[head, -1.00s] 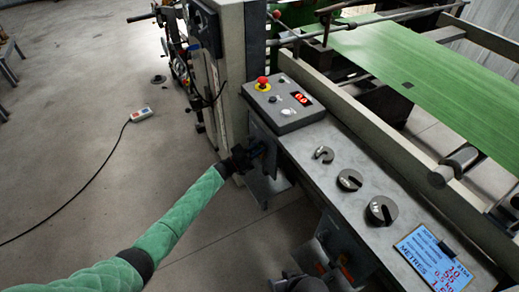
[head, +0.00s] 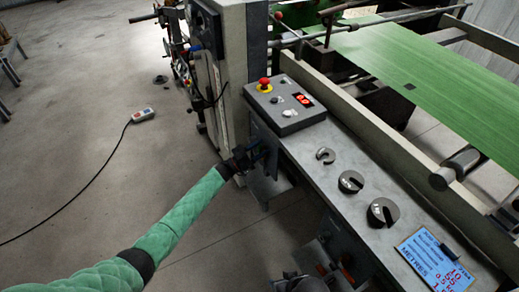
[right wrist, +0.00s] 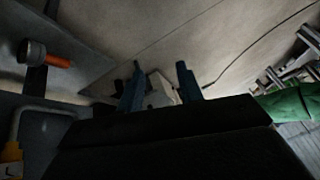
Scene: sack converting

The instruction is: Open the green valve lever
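I cannot make out a green valve lever in either view. My left gripper (head: 262,157) reaches in at the end of the green-sleeved arm. It is close to the side of the cabinet below the control box. Its bluish fingers are small and dark, so I cannot tell whether they are open or touch anything. In the right wrist view my right gripper (right wrist: 160,82) shows two blue fingers standing apart, with a gap between them. A pale object shows behind that gap. An orange-handled part (right wrist: 58,62) with a grey round end is at the left of that view.
The control box (head: 285,107) with a red stop button stands on the grey bench (head: 330,185). Several slotted weights (head: 382,212) and a blue-lit display (head: 428,258) lie along it. A green web (head: 430,70) runs behind. A pendant (head: 143,114) and cable lie on open floor.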

